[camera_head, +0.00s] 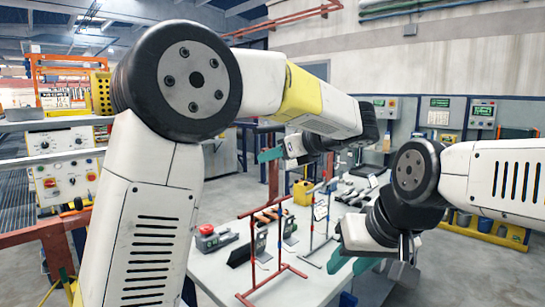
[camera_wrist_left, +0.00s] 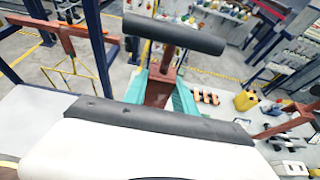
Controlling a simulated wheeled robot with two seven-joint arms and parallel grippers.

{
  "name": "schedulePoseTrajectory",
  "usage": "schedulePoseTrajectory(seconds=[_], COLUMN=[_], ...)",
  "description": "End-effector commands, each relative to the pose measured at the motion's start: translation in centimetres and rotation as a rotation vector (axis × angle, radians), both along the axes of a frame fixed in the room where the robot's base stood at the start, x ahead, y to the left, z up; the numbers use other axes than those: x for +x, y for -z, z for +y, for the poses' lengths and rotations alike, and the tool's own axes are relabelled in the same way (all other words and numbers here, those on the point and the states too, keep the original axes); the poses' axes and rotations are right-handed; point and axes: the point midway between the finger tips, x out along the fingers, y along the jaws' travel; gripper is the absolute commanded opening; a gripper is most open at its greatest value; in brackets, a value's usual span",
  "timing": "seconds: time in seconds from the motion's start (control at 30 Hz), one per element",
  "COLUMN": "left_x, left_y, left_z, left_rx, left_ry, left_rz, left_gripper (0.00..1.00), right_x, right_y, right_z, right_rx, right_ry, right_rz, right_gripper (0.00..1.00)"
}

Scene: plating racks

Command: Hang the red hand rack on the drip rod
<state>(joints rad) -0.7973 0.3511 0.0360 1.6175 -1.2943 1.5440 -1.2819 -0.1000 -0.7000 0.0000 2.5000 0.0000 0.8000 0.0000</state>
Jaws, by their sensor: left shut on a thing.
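My left gripper (camera_head: 272,154) is raised beyond the table, its teal fingers seen from the side. In the left wrist view its teal fingers (camera_wrist_left: 163,98) close around a red-brown stem topped by a black crossbar, which I take to be the red hand rack (camera_wrist_left: 168,65). Its lower part is hidden by my wrist. A red-brown beam (camera_wrist_left: 65,27) with a yellow wire rack hanging from it stands at the left; I cannot tell whether it is the drip rod. My right gripper (camera_head: 352,264) is low over the table's right side, with teal fingers apart and nothing visible between them.
A control panel (camera_head: 65,165) stands at the left. My left arm hides much of the left side.

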Motion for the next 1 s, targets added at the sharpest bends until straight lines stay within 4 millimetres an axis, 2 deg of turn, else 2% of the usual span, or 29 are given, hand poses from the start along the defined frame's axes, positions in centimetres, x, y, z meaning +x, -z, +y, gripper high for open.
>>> schedulePoseTrajectory(seconds=[0.57,1.0], left_x=[0.0,0.0], left_y=[-0.4,-2.3], left_z=[0.0,0.0], left_rx=[0.000,-0.001], left_ry=[0.000,0.000], left_rz=[-0.004,-0.005], left_gripper=[0.00,0.00], right_x=[0.0,0.0], right_y=[0.0,0.0], right_z=[0.0,0.0], right_rx=[0.000,0.000], right_ry=[0.000,0.000], right_rz=[0.000,0.000], right_gripper=[0.36,0.36])
